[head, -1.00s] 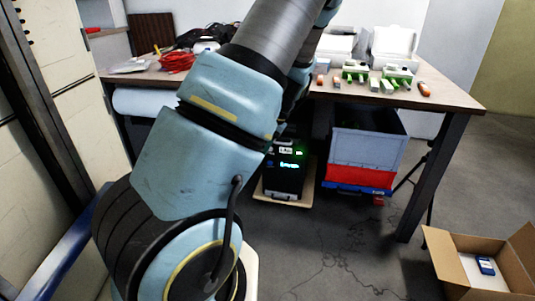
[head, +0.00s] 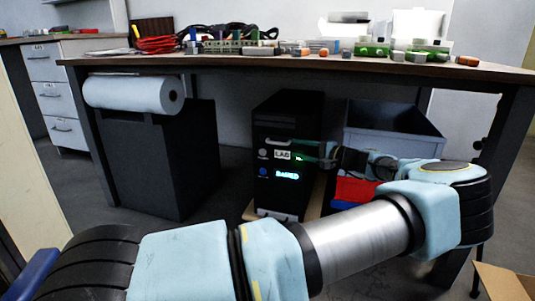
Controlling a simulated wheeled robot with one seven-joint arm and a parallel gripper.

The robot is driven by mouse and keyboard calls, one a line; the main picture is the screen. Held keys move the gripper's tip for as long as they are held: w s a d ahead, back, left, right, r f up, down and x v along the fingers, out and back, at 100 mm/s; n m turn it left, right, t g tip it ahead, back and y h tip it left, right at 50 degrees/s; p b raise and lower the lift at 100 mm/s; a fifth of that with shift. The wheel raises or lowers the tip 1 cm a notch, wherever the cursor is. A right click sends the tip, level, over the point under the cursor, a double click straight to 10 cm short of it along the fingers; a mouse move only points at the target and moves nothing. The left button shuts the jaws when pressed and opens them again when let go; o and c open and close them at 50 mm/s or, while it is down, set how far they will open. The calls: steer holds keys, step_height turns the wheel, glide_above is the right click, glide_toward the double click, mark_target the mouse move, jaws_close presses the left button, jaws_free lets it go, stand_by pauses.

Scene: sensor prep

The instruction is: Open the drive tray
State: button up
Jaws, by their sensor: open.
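A black computer tower (head: 287,112) stands under the table, with its front towards me. Its front has a light drive tray strip (head: 277,141) near the top, a "LAB" label, and lit blue text below. The tray looks flush with the front; at this size I cannot tell whether it stands out at all. My gripper (head: 322,151) is small in the picture, just right of the tower's front at about label height, partly blended with the dark case. It is open; I cannot tell whether it touches the tower.
A table (head: 300,66) covered with cables and small parts spans above. A grey crate (head: 392,128) over a red one (head: 355,190) stands right of the tower. A dark bin (head: 160,160) and paper roll (head: 135,94) are left. A cardboard box (head: 505,283) lies at lower right.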

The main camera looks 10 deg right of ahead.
mark_target(276, 143)
steer(key=b+x, duration=0.3)
steer(key=x, duration=0.6)
steer(key=shift+w+d+f+b, duration=0.15)
steer(key=shift+w+b, duration=0.1)
steer(key=shift+b, duration=0.1)
steer(key=shift+w+a, duration=0.45)
steer(key=shift+w, duration=0.1)
steer(key=shift+c, duration=0.3)
jaws_close()
